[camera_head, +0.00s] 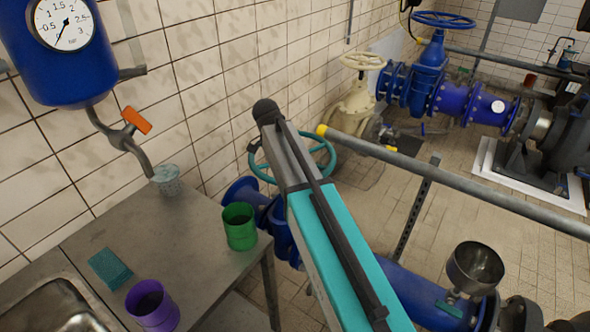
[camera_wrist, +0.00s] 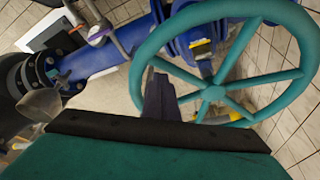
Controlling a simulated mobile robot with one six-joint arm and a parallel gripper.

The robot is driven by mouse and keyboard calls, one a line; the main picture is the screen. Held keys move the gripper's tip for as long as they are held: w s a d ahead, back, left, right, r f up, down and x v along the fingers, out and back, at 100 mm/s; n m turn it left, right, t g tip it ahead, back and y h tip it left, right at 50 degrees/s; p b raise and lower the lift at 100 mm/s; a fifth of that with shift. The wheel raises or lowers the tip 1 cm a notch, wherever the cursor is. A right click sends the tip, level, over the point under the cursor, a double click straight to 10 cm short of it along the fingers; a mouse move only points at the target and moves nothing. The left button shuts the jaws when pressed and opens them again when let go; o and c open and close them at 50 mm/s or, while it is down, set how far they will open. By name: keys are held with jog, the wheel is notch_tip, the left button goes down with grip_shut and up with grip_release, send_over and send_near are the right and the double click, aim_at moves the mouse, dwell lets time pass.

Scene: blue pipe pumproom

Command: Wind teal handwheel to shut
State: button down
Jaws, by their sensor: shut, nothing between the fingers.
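The teal handwheel shows in the head view (camera_head: 252,160) behind my arm, which hides its middle. In the wrist view the wheel (camera_wrist: 213,93) is large, with its hub, spokes and most of its rim in sight. My gripper (camera_wrist: 159,80) shows there as dark fingers, shut and empty. The fingers overlap the wheel's left part, between the rim and the hub. I cannot tell whether they touch it. My gripper is hidden in the head view.
A steel table (camera_head: 190,225) at left holds a green cup (camera_head: 239,229), a purple cup (camera_head: 152,308) and a teal sponge (camera_head: 110,268). A grey rail (camera_head: 450,186) crosses at right. A cream handwheel (camera_head: 362,61) and a blue handwheel (camera_head: 443,20) stand behind.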

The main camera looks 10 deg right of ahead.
notch_tip(320, 180, up, 11)
jog(key=shift+f+b, duration=0.15)
jog(key=shift+b, duration=0.3)
dwell(0.5)
jog(key=shift+d, duration=0.1)
